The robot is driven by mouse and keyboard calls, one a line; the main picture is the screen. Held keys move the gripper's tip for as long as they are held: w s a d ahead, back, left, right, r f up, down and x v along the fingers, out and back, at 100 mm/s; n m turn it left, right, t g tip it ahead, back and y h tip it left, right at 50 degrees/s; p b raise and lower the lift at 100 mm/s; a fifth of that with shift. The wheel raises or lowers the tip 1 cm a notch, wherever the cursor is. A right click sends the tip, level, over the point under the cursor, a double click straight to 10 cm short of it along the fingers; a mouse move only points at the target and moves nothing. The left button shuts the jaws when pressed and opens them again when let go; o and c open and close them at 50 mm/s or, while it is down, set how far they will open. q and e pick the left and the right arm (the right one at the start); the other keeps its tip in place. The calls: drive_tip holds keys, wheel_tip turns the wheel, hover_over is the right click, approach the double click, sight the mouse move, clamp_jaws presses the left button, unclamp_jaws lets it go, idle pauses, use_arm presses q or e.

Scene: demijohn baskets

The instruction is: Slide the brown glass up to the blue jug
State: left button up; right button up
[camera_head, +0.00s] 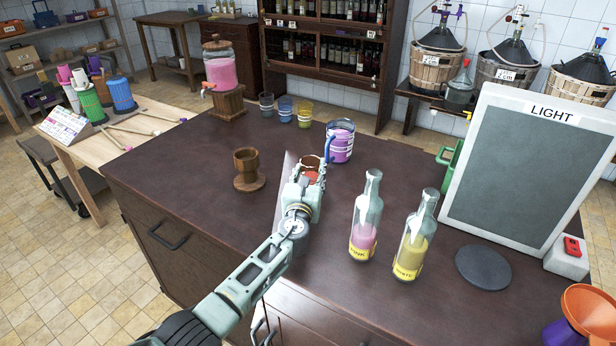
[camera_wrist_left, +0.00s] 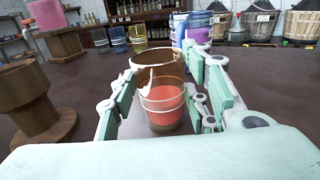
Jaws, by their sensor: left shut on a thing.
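The brown glass (camera_head: 311,163) is see-through, with pale bands and red liquid low inside. It stands on the dark tabletop, partly hidden by my left gripper (camera_head: 309,177), which is shut on it. In the left wrist view the brown glass (camera_wrist_left: 165,97) sits between the fingers of my left gripper (camera_wrist_left: 162,92). The blue jug (camera_head: 341,143), with a blue handle and purple contents, stands just beyond and right of the glass. The jug also shows in the left wrist view (camera_wrist_left: 198,33), behind the right finger. Whether glass and jug touch is unclear. My right gripper is not in view.
A wooden cup stand (camera_head: 247,170) is left of the glass. Two bottles, pink (camera_head: 363,228) and yellow (camera_head: 413,245), stand to the right. Several coloured glasses, including a yellow one (camera_head: 305,115), and a pink dispenser (camera_head: 222,70) are farther back. A LIGHT board (camera_head: 530,160) is at right.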

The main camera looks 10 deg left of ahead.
use_arm(q)
drive_tip(key=shift+w+d+b, duration=0.25)
drive_tip(key=shift+w+b, duration=0.25)
drive_tip(key=shift+w, duration=0.1)
drive_tip(key=shift+w+d, duration=0.1)
drive_tip(key=shift+w, duration=0.25)
drive_tip(key=shift+b, duration=0.35)
drive_tip(key=shift+w+d+b, duration=0.2)
drive_tip(key=shift+w+b, duration=0.35)
drive_tip(key=shift+w+d+b, duration=0.2)
drive_tip(key=shift+w+b, duration=0.3)
drive_tip(key=shift+b, duration=0.05)
drive_tip(key=shift+w+d+f+b, duration=0.1)
drive_tip(key=shift+w+d+b, duration=0.15)
drive_tip(key=shift+w+b, duration=0.4)
drive_tip(key=shift+w+b, duration=0.2)
drive_tip(key=shift+b, duration=0.15)
drive_tip(key=shift+w+d+b, duration=0.4)
drive_tip(key=shift+w+b, duration=0.4)
drive_tip(key=shift+b, duration=0.45)
drive_tip(key=shift+w, duration=0.15)
